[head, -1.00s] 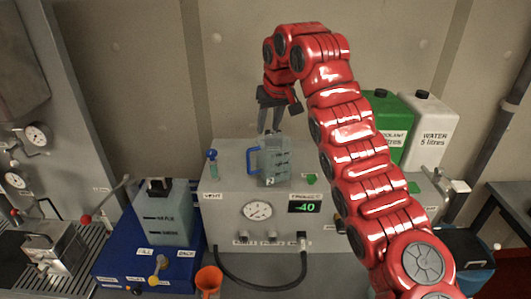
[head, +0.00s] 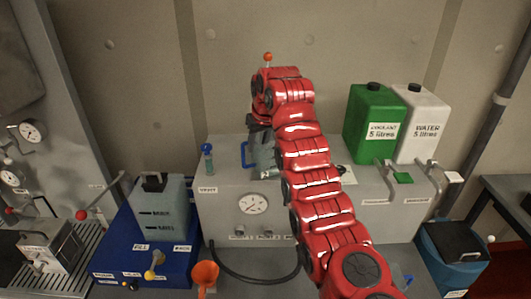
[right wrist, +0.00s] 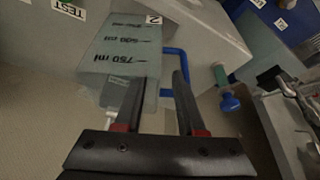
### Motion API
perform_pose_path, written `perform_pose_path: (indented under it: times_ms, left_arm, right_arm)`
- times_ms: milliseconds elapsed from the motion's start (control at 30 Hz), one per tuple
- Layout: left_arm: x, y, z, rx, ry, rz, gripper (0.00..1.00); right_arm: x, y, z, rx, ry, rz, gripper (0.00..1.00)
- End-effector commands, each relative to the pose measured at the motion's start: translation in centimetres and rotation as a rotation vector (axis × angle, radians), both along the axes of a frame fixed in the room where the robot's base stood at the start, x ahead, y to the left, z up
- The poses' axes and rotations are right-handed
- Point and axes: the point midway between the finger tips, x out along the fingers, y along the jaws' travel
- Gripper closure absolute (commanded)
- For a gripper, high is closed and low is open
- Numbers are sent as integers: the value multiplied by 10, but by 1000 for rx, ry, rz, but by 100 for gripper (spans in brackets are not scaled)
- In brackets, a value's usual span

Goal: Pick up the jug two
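Jug two is a grey translucent jug (head: 266,158) with a blue handle, on top of the grey test box (head: 225,185). My right arm hides much of it in the head view. In the right wrist view the jug (right wrist: 115,50) shows a "2" label and volume marks, with its blue handle (right wrist: 182,68) on its right side. My right gripper (right wrist: 160,80) is open, its two fingers apart at the jug's handle side. The left finger overlaps the jug's wall in that view; I cannot tell whether it touches. My left gripper is not in view.
A green coolant can (head: 374,125) and a white water can (head: 422,125) stand to the right on the box. A small blue-capped vial (head: 207,160) stands left of the jug. Another grey jug (head: 160,212) is on the blue unit at left. An orange funnel (head: 205,274) is in front.

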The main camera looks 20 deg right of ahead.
Motion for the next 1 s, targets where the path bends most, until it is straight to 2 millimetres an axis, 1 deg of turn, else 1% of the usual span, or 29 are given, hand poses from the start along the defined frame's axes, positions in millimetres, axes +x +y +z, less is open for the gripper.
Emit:
perform_pose_path:
  times_ms: [167, 300, 433, 600, 667, 800, 833, 1000]
  left_arm:
    - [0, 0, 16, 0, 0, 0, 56]
    - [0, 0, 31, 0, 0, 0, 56]
    - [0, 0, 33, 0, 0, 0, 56]
    - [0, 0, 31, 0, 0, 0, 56]
    - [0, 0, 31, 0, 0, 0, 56]
    - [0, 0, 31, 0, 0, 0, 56]
    - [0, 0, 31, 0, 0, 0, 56]
    - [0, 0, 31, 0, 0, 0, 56]
  right_arm:
    - [7, 1, -16, 1, 6, -1, 61]
    - [16, 2, -39, 1, 9, 0, 61]
    - [21, 2, -51, 0, 1, 0, 61]
    - [21, 2, -52, 0, -1, 0, 61]
    - [21, 2, -52, 0, -1, 0, 72]
    - [21, 2, -52, 0, -1, 0, 97]
    - [21, 2, -52, 0, 0, 0, 100]
    - [21, 2, -52, 0, 0, 0, 100]
